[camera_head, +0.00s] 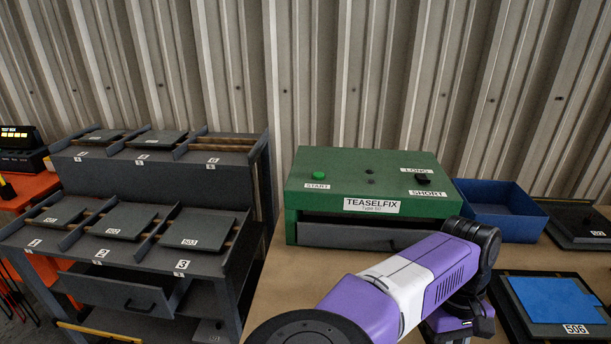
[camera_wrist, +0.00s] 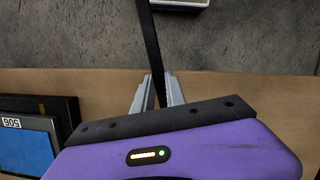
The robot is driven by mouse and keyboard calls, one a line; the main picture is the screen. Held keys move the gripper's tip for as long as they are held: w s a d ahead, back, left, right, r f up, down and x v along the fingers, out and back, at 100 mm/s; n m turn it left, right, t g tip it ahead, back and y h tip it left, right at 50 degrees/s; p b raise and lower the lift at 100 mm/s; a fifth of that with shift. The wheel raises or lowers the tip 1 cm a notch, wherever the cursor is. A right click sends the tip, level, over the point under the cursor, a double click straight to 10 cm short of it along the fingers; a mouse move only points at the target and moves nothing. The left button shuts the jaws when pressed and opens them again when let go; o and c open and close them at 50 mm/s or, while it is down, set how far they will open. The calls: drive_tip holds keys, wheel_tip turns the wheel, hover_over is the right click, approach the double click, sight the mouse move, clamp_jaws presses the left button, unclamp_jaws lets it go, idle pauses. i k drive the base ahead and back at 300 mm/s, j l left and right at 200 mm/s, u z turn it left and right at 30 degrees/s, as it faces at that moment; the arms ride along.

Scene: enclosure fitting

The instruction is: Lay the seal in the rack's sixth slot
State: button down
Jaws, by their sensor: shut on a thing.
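My gripper (camera_wrist: 160,92) shows in the wrist view, its two pale fingers shut on a thin, dark piece. This piece, which I take for the seal (camera_wrist: 151,45), is seen edge-on and runs up out of the picture. The head view does not show my gripper or the piece. The dark grey rack (camera_head: 158,180) stands at the left in the head view, with numbered slots in two tiers. The sixth slot (camera_head: 222,145), upper right, looks empty with a wooden strip showing. Dark plates lie in slots one to five.
A green box (camera_head: 372,170) labelled TEASELFIX stands on the tan table, a blue tray (camera_head: 500,215) to its right. A panel with a blue sheet (camera_head: 556,300), marked 506, lies at right. A drawer (camera_head: 120,292) below the rack stands partly open. My purple arm hides part of the table.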

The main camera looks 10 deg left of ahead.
sight(232, 143)
drive_tip(key=i+j, duration=0.15)
drive_tip(key=j, duration=0.25)
drive_tip(key=i+j, duration=0.1)
drive_tip(key=j, duration=0.3)
drive_tip(key=i+j, duration=0.15)
drive_tip(key=j, duration=0.3)
drive_tip(key=i+j, duration=0.15)
drive_tip(key=j, duration=0.25)
drive_tip(key=i+j, duration=0.1)
drive_tip(key=j, duration=0.3)
drive_tip(key=u, duration=0.05)
